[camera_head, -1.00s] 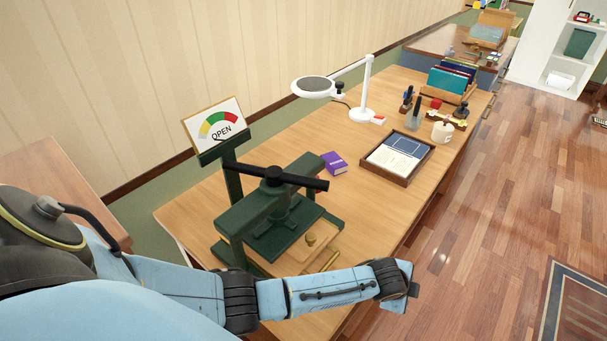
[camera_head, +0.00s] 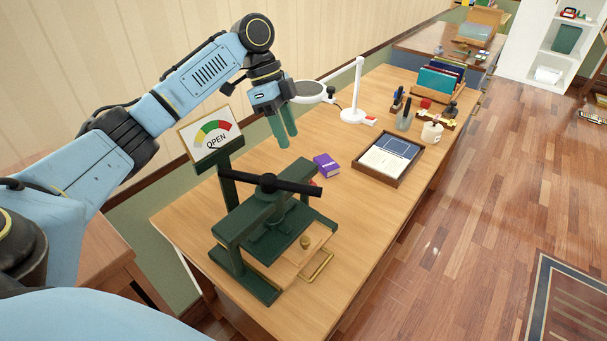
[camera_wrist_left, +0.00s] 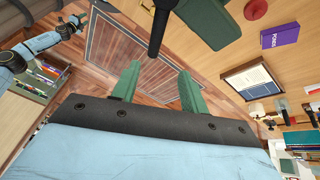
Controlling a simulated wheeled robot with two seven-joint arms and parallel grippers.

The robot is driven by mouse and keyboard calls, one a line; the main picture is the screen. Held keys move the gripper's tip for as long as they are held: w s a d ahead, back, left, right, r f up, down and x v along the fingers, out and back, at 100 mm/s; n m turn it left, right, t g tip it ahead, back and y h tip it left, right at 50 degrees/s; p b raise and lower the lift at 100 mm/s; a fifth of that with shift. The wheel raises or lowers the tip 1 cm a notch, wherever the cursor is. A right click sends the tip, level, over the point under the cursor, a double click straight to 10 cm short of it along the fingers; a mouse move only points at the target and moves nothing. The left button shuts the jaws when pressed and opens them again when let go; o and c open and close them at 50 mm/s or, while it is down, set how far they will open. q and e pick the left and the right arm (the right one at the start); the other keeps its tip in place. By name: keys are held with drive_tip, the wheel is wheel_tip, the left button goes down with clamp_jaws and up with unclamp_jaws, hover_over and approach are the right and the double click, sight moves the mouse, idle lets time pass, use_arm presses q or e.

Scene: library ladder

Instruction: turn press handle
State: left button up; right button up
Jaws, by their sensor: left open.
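The dark green press (camera_head: 238,232) stands on the near part of the wooden table. Its black bar handle (camera_head: 300,186) lies across the top of the screw and points left to right. My left gripper (camera_head: 288,139) is above and behind the handle, open and empty, fingers pointing down, apart from the bar. In the left wrist view the handle (camera_wrist_left: 160,25) shows beyond the gap between the open green fingers (camera_wrist_left: 159,75). A gauge sign reading OPEN (camera_head: 207,135) stands behind the press. My right gripper (camera_wrist_left: 84,21) shows small in the wrist view; its opening is unclear.
A white magnifier lamp (camera_head: 354,112), a purple box (camera_head: 326,165) and a tray with papers (camera_head: 388,158) stand beyond the press. A brass-knobbed board (camera_head: 306,242) lies at the press. The wall is close on the left; the floor at right is open.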

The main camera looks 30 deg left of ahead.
sight(304, 185)
use_arm(q)
drive_tip(key=x, duration=0.8)
drive_tip(key=s+x, duration=0.1)
drive_tip(key=x, duration=0.3)
drive_tip(key=shift+d, duration=0.25)
clamp_jaws()
